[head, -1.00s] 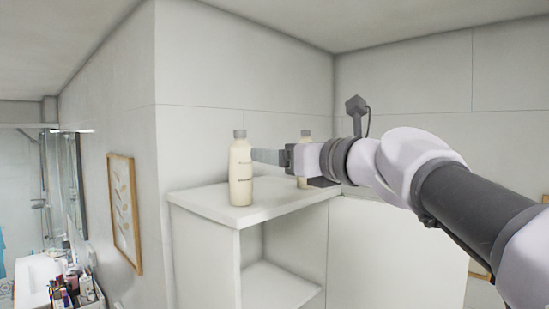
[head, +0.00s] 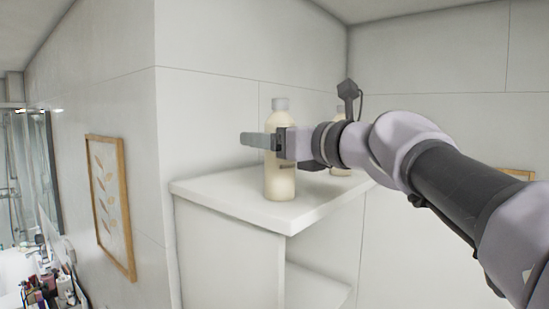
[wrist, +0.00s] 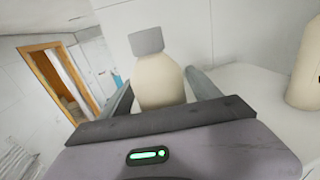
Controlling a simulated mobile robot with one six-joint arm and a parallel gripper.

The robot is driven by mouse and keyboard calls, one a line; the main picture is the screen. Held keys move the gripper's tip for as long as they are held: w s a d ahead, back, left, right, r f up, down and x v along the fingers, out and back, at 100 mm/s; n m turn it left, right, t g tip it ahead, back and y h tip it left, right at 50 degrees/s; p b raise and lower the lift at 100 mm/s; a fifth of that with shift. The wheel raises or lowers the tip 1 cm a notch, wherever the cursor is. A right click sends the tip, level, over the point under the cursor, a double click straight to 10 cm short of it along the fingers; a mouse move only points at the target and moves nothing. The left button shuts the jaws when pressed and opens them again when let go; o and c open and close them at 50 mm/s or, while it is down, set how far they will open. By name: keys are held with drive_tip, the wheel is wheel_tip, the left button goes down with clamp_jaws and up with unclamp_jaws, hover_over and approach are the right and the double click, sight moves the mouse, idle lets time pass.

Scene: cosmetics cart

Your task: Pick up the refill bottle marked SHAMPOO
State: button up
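A cream bottle with a grey cap (head: 280,183) stands upright on the white cabinet top (head: 225,191). Its dark lettering is too small and too covered to read. My gripper (head: 257,140) is at the bottle's upper body, with one finger crossing in front of it and reaching past its left side. In the wrist view the bottle (wrist: 160,82) is between the two spread fingers, close to both; I cannot tell whether they touch it. A second cream bottle (head: 342,172) stands behind, partly hidden by my arm. It also shows at the right edge of the wrist view (wrist: 305,65).
Tiled walls stand close behind and left of the cabinet. A framed leaf picture (head: 110,205) hangs on the left wall. Several cosmetics (head: 48,288) are at the lower left. The front of the cabinet top is clear, and an open shelf lies below.

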drive_tip(key=s+d, duration=0.1)
drive_tip(key=s+d+r, duration=0.1)
drive_tip(key=s+d, duration=0.1)
drive_tip(key=c, duration=0.7)
drive_tip(key=shift+w+a, duration=0.3)
drive_tip(key=c, duration=0.4)
drive_tip(key=shift+w+a+f, duration=0.35)
drive_tip(key=shift+w+a, duration=0.35)
drive_tip(key=shift+a, duration=0.05)
clamp_jaws()
drive_tip(key=shift+s+d, duration=0.35)
